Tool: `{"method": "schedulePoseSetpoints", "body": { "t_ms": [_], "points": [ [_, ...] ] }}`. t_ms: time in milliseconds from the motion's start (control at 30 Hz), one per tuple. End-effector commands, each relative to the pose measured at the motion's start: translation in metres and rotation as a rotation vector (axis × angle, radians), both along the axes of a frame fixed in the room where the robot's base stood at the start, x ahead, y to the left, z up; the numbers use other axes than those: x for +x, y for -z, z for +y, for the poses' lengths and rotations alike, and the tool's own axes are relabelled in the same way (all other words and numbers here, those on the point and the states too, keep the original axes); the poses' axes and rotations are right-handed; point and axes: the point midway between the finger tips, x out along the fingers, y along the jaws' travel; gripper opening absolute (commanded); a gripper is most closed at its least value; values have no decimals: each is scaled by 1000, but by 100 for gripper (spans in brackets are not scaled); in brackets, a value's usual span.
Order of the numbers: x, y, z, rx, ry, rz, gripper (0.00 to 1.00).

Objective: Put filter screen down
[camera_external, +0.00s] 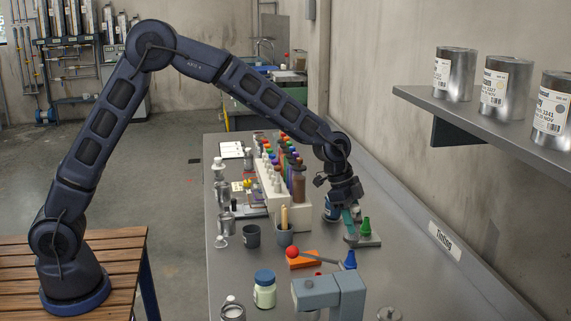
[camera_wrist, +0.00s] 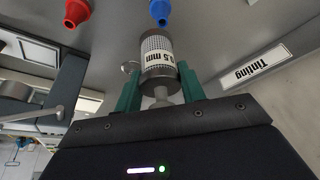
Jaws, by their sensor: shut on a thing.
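The filter screen (camera_wrist: 158,58) is a small grey cylinder with a mesh band and a white "0.5 mm" label, seen in the wrist view. My gripper (camera_wrist: 160,88) has teal fingers shut on it from both sides.
A bottle rack (camera_external: 268,190) is left of my gripper. A grey stand (camera_external: 330,290) is in front. A shelf (camera_external: 480,115) with tins overhangs right.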

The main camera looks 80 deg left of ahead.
Motion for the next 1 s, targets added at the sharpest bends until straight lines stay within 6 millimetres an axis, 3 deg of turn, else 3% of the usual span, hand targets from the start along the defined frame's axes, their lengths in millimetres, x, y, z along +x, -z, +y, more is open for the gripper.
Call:
{"method": "schedulePoseSetpoints", "body": {
  "t_ms": [100, 300, 533, 667, 1000],
  "points": [
    [17, -19, -27, -3, 147, -2, 11],
    [39, -57, -60, -11, 393, -11, 11],
    [48, -76, -75, -17, 529, -17, 11],
    [48, -61, -76, -18, 540, -17, 11],
    [48, 13, -75, -17, 537, -15, 11]
  ]
}}
